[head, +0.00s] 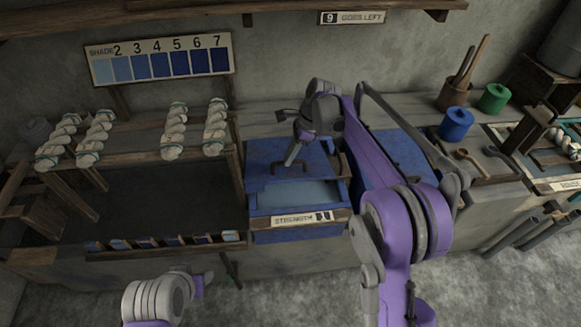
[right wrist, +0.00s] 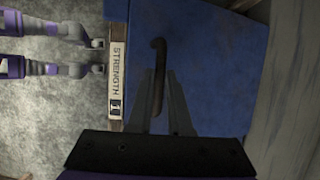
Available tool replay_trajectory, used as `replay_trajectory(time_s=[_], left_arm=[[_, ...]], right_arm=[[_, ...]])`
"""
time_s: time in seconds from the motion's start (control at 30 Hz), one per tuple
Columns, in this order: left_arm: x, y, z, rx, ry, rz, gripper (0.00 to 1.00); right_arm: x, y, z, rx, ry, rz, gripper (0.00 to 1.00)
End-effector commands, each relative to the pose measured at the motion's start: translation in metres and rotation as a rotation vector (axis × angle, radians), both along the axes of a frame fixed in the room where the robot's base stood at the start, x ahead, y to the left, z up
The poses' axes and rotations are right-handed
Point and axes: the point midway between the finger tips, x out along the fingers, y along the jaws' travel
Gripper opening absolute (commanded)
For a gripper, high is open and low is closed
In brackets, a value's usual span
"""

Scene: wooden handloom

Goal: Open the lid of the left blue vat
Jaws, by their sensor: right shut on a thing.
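The left blue vat (head: 258,222) stands at the middle of the bench, with a "STRENGTH" label on its front rim. Its blue lid (head: 262,158) covers the back part, and a lighter blue opening (head: 300,195) shows at the front. My right gripper (head: 291,160) reaches down from behind the lid and is shut on the dark lid handle (head: 278,170). In the right wrist view the handle (right wrist: 159,60) runs between the fingers of my right gripper (right wrist: 161,108), over the blue lid (right wrist: 205,60).
A second blue vat lid (head: 398,150) lies to the right, partly behind my right arm. Yarn skeins (head: 174,131) hang on a wooden rack at left. A blue pot (head: 456,124) and a green pot (head: 494,97) stand at right. A shade board (head: 160,60) is behind.

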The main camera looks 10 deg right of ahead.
Motion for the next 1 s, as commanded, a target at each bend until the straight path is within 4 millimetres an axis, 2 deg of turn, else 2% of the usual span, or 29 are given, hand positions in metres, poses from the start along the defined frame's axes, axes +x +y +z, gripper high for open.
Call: replay_trajectory(time_s=[0.03,0.1,0.3,0.53,0.97,1.0], left_arm=[[0.004,0.0,0.013,0.0,-0.007,0.0,0.5],[0.007,0.0,0.022,0.0,-0.013,0.0,0.5],[0.015,0.0,0.043,0.0,-0.028,0.0,0.5],[0.019,0.0,0.054,0.0,-0.037,0.0,0.5],[0.019,0.0,0.054,0.0,-0.037,0.0,0.5],[0.019,0.0,0.054,0.0,-0.037,0.0,0.5]], right_arm=[[0.011,0.0,0.015,0.0,-0.01,-0.003,0.0],[0.02,-0.001,0.026,0.0,-0.011,-0.004,0.0],[0.041,-0.001,0.047,0.0,-0.014,-0.005,0.0],[0.054,-0.001,0.055,-0.001,-0.014,-0.005,0.0],[0.056,-0.001,0.053,-0.003,-0.011,-0.004,0.0],[0.056,-0.002,0.053,-0.003,-0.011,-0.004,0.19]])
